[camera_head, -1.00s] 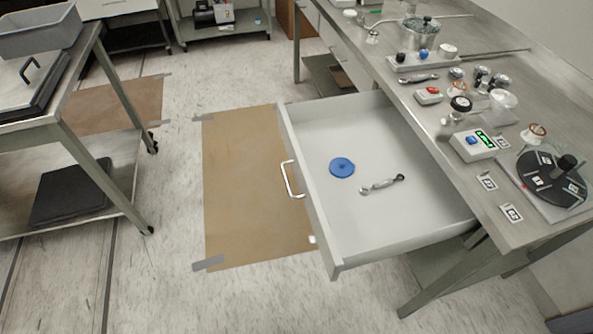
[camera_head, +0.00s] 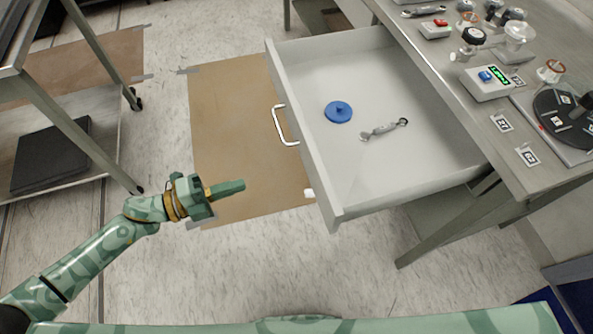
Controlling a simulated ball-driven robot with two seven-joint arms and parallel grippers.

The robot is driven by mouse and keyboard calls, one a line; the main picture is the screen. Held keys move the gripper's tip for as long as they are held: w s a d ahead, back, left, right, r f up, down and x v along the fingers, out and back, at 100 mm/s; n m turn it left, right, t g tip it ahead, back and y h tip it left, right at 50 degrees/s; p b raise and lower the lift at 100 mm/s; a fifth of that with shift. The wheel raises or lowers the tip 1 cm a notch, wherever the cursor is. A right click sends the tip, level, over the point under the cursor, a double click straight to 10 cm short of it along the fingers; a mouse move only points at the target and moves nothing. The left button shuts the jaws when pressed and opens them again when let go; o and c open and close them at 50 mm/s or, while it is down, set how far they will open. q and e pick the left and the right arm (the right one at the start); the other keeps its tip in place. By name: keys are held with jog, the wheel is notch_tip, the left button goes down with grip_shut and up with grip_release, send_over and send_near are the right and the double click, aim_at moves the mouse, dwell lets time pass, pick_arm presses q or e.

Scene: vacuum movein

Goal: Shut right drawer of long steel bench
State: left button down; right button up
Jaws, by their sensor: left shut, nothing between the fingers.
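The right drawer (camera_head: 355,170) of the long steel bench (camera_head: 440,70) is pulled far out. Its front panel faces left and carries a silver bar handle (camera_head: 281,126). A blue disc (camera_head: 338,112) and a small wrench (camera_head: 384,130) lie on its floor. My left gripper (camera_head: 240,187) is shut and empty. It shows to the left of the drawer front, below and left of the handle in the picture, apart from both. My right gripper is out of view.
The bench top holds a digital box (camera_head: 488,82), knobs and a black round plate (camera_head: 568,118). A steel cart (camera_head: 85,150) stands at the left. A brown floor mat (camera_head: 225,130) lies between cart and drawer, with clear floor around.

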pick_arm(q)
jog(key=s+r+m+g, duration=0.1)
jog(key=h+b, duration=0.1)
send_near(311, 169)
jog(key=shift+m, duration=0.3)
jog(key=x, duration=0.6)
jog(key=shift+w+d+f, duration=0.15)
jog(key=shift+d+f, duration=0.05)
jog(key=shift+d, duration=0.2)
